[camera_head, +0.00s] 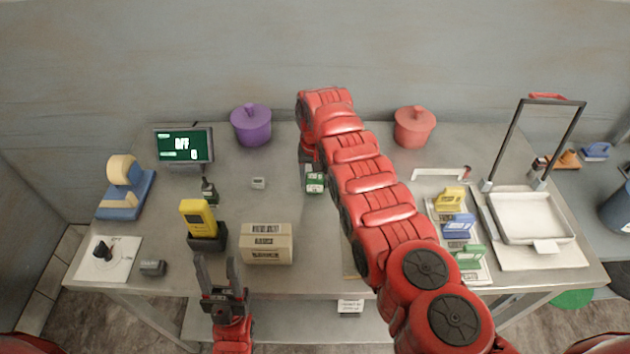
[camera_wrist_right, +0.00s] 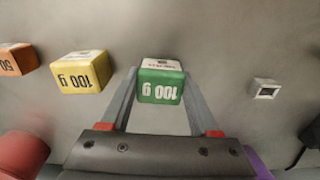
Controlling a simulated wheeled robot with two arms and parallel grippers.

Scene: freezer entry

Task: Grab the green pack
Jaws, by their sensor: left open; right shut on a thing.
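The green pack (camera_head: 314,183), labelled 100 g, is at the back middle of the table in the head view, partly hidden by my right arm. In the right wrist view the green pack (camera_wrist_right: 161,88) sits between the two fingers of my right gripper (camera_wrist_right: 160,76), which is shut on it. I cannot tell whether it is clear of the table.
A yellow pack (camera_wrist_right: 84,72) and an orange pack (camera_wrist_right: 15,59) stand beside the green one. A tan box (camera_head: 265,244), yellow scanner (camera_head: 198,218), purple pot (camera_head: 251,127) and red pot (camera_head: 413,127) stand on the table. Coloured blocks and a white tray (camera_head: 529,217) are at right.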

